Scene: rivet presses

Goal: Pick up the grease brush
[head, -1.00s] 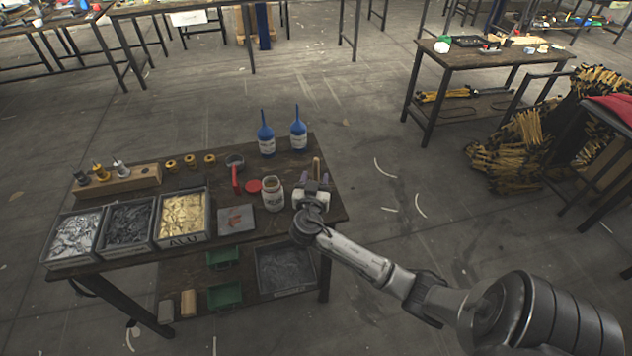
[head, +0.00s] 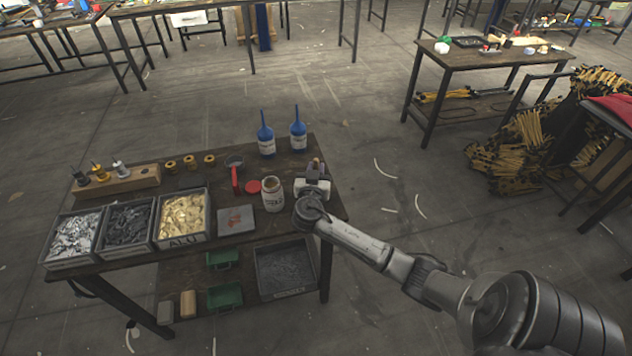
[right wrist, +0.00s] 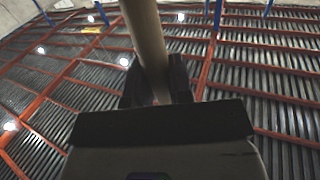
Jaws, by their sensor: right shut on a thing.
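The grease brush shows as a tan wooden handle (right wrist: 146,32) in the right wrist view, running up out of the picture from between two dark fingers. My right gripper (right wrist: 157,82) is shut on this handle. In the head view my right gripper (head: 313,173) is over the right end of the workbench, and a short bit of the brown handle (head: 315,161) shows just above it. The brush's bristle end is hidden. I cannot tell whether the brush touches the bench. My left gripper is not in view.
On the workbench (head: 200,182), a white labelled jar (head: 272,196) stands just left of my gripper, with a red lid (head: 253,186) beside it. Two blue bottles (head: 266,140) stand behind. Parts bins (head: 182,240) fill the left front.

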